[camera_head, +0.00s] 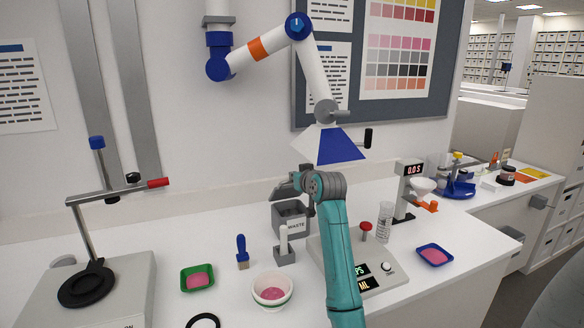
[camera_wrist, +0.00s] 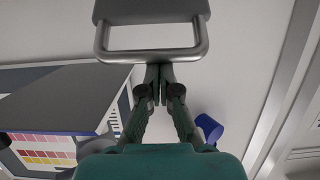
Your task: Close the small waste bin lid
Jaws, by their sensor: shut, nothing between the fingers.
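The small waste bin (camera_head: 291,221) is a grey box labelled WASTE on the bench, beside my arm in the head view. Its top looks open, with a dark inside showing. A grey panel with a metal bar handle, which looks like the raised lid (camera_wrist: 150,9), fills the top of the wrist view. My gripper (camera_head: 303,178) is above the bin and hides part of the lid area. In the wrist view my gripper (camera_wrist: 160,74) is shut and empty, its fingertips close to the handle bar. I cannot tell whether they touch it.
A small grey holder (camera_head: 284,255) stands in front of the bin, with a pink-filled bowl (camera_head: 271,291) and green tray (camera_head: 198,278) nearby. A scale (camera_head: 384,283) lies under my arm. A jointed hood (camera_head: 335,146) hangs above right. Bare bench lies left of the bin.

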